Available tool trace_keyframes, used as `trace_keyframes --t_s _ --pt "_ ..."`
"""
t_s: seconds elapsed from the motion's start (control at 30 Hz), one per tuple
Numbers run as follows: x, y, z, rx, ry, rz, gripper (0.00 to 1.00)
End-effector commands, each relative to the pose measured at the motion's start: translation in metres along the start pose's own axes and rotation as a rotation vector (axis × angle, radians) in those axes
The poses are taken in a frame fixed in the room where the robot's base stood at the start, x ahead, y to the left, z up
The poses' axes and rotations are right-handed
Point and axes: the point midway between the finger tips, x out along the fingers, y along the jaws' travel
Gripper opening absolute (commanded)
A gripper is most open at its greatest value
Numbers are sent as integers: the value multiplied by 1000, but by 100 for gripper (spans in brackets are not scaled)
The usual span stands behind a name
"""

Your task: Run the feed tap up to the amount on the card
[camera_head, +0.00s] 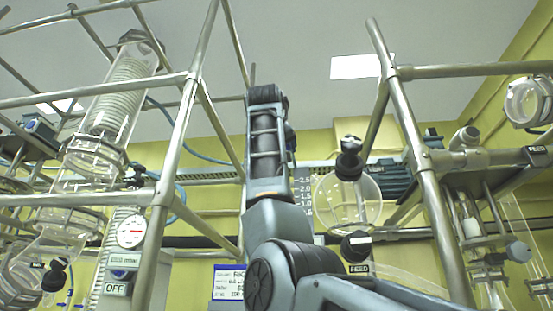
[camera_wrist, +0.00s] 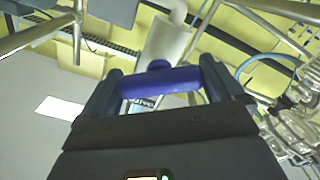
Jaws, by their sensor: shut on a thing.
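In the wrist view my gripper (camera_wrist: 160,86) is shut on a blue T-shaped handle (camera_wrist: 175,80), which lies crosswise between the two fingers. A pale cylindrical body (camera_wrist: 167,40) shows behind the handle. In the head view my arm rises in the middle and hides the fingers and the handle. A card (camera_head: 229,284) with a blue heading is partly covered by my arm, and its amount is too small to read surely. A white-numbered scale (camera_head: 305,197) stands just right of my arm. A round glass vessel (camera_head: 366,203) is beside it; its liquid level cannot be told.
Steel frame posts (camera_head: 415,150) stand on both sides of my arm. Glass reactors (camera_head: 120,95) and a dial gauge (camera_head: 131,232) are at left. More glassware (camera_head: 528,101) is at right.

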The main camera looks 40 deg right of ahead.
Motion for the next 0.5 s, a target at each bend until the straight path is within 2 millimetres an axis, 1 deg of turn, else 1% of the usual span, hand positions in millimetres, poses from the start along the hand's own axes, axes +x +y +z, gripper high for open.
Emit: trace_keyframes --t_s 0.2,0.5 --pt "0 0 0 -180 2 1 64" --pt "-1 -1 -1 -349 2 1 64"
